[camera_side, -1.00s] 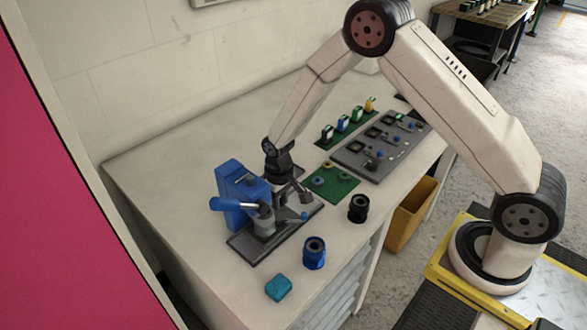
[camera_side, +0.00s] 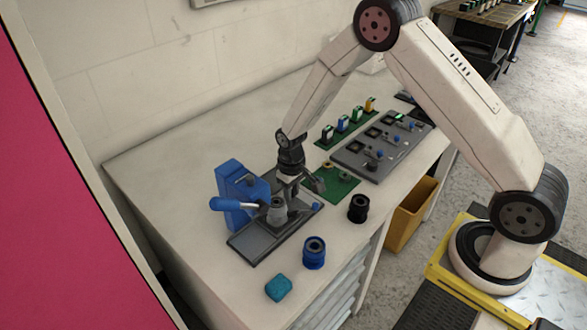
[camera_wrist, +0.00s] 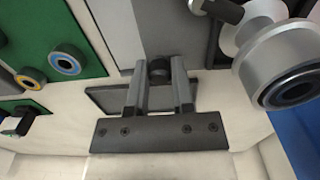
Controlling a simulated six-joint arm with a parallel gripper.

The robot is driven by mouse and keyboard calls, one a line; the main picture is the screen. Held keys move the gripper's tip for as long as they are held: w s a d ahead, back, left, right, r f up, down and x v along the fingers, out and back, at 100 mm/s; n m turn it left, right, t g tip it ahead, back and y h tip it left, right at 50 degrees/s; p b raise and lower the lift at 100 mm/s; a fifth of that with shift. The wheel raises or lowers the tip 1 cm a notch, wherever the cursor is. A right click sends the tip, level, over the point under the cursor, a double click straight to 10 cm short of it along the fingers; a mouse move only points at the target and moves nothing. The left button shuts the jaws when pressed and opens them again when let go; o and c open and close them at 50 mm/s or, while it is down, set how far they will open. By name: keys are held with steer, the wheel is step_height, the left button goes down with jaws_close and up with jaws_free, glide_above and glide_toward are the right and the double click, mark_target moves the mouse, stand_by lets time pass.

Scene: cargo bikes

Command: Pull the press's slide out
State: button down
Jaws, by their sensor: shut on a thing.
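The press stands on the bench in the side view, with a blue column (camera_side: 229,190), a blue lever handle (camera_side: 232,204) and a dark grey base plate (camera_side: 252,243). A grey round holder (camera_side: 277,211) sits over the base, in front of the column. A small blue-tipped part (camera_side: 316,207) shows at its right. My gripper (camera_side: 290,187) is low at the right end of the press. In the wrist view my gripper (camera_wrist: 158,78) is shut on a small dark knob (camera_wrist: 159,69) of the slide. A silver cylinder (camera_wrist: 285,65) is beside it. My gripper partly hides the slide in the side view.
A blue cup-like part (camera_side: 314,253), a black one (camera_side: 358,208) and a teal block (camera_side: 278,288) stand near the front edge. A green board (camera_side: 342,186) and a grey panel (camera_side: 375,160) lie right of the press. The front-left bench is clear.

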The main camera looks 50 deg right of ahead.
steer(key=shift+d, duration=1.7)
steer(key=c, duration=0.6)
jaws_free()
steer(key=shift+c, duration=0.2)
steer(key=shift+r, duration=0.1)
steer(key=shift+r, duration=2.15)
steer(key=shift+r, duration=0.1)
step_height(320, 180, up, 3)
steer(key=shift+f, duration=0.1)
